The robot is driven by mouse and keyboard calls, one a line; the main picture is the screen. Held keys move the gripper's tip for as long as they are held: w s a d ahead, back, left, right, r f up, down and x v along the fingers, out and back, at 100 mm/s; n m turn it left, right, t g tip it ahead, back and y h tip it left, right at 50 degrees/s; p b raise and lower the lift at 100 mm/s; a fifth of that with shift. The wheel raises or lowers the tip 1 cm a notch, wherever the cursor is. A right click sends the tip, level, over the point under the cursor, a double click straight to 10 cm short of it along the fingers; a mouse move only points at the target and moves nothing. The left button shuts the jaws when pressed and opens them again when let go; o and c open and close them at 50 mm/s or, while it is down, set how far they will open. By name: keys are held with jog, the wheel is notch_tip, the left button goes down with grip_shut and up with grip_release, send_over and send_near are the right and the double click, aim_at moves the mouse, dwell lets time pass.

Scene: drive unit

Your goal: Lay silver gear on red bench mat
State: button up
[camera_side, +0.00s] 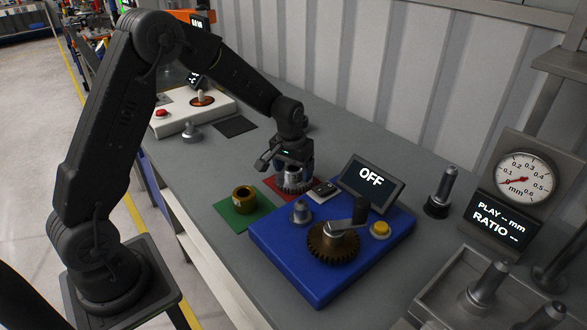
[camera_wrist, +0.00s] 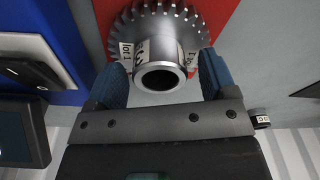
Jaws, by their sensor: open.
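The silver gear (camera_side: 292,186) is toothed with a raised hub, and it appears to lie flat on the red bench mat (camera_side: 272,184). In the wrist view the gear (camera_wrist: 160,24) has its open hub end towards the camera, with the red mat (camera_wrist: 218,12) behind it. My gripper (camera_side: 293,172) is low over the gear. In the wrist view my gripper (camera_wrist: 162,76) is open, with one blue finger pad on each side of the hub and gaps between. My gripper hides part of the gear in the side view.
The blue drive unit (camera_side: 272,252) stands close by, with a bronze gear (camera_side: 333,243), a crank and an OFF display (camera_side: 372,180). A brass bushing (camera_side: 243,198) is on a green mat (camera_side: 232,220). A dark mat (camera_side: 236,126) lies bare farther back. A grey tray (camera_side: 450,290) is at front right.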

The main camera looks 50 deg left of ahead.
notch_tip(320, 180, up, 12)
jog(key=s, duration=0.1)
jog(key=s+d+r+m+t, duration=0.2)
jog(key=s+d+r, duration=0.4)
jog(key=s, duration=0.5)
jog(key=s+d+r+m+t, duration=0.1)
jog(key=s+d+m+t, duration=0.1)
jog(key=s, duration=1.2)
jog(key=shift+d, duration=0.7)
